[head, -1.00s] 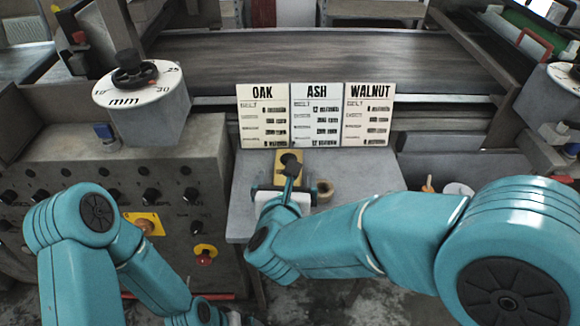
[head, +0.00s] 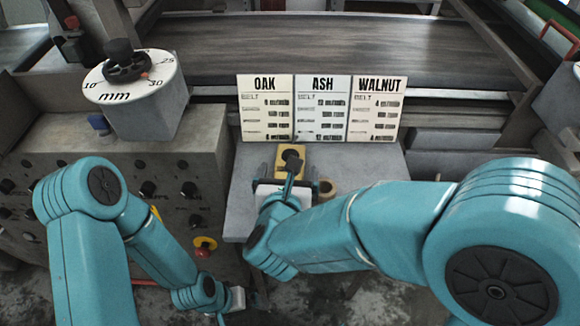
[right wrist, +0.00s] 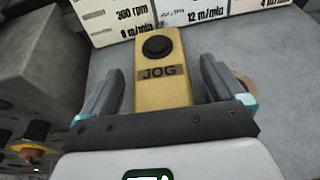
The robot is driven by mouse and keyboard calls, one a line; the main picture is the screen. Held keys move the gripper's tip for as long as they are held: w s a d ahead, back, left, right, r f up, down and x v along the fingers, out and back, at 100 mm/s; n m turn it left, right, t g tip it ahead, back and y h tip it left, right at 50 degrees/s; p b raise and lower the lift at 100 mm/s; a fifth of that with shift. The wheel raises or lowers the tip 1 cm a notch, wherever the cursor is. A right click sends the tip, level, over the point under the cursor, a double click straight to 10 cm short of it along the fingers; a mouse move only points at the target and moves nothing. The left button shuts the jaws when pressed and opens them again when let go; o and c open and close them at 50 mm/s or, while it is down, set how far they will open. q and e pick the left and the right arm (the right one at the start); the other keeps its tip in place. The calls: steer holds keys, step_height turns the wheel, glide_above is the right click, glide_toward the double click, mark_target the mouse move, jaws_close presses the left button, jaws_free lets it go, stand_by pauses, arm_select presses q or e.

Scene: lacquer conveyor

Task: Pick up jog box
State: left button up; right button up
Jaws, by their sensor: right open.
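The jog box (right wrist: 161,80) is a yellow box with a black round button and a JOG label, lying on the grey table. In the right wrist view it lies between the two fingers of my right gripper (right wrist: 165,88), which is open, with a gap on each side. In the head view the yellow box (head: 305,154) shows beyond my right gripper (head: 290,180), partly covered by my wrist. My left gripper (head: 245,300) is low at the bottom of the head view, off the table; its fingers are too unclear to judge.
OAK, ASH and WALNUT cards (head: 322,108) stand behind the box. A small brown round object (head: 326,188) is close to the right of my gripper. A control panel (head: 150,170) with knobs and a dial (head: 134,80) is at left. The table (head: 375,165) is clear at right.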

steer(key=c, duration=1.2)
steer(key=shift+r, duration=0.1)
step_height(320, 180, up, 20)
steer(key=p, duration=0.4)
steer(key=shift+f+b, duration=9.75)
steer(key=shift+f, duration=0.15)
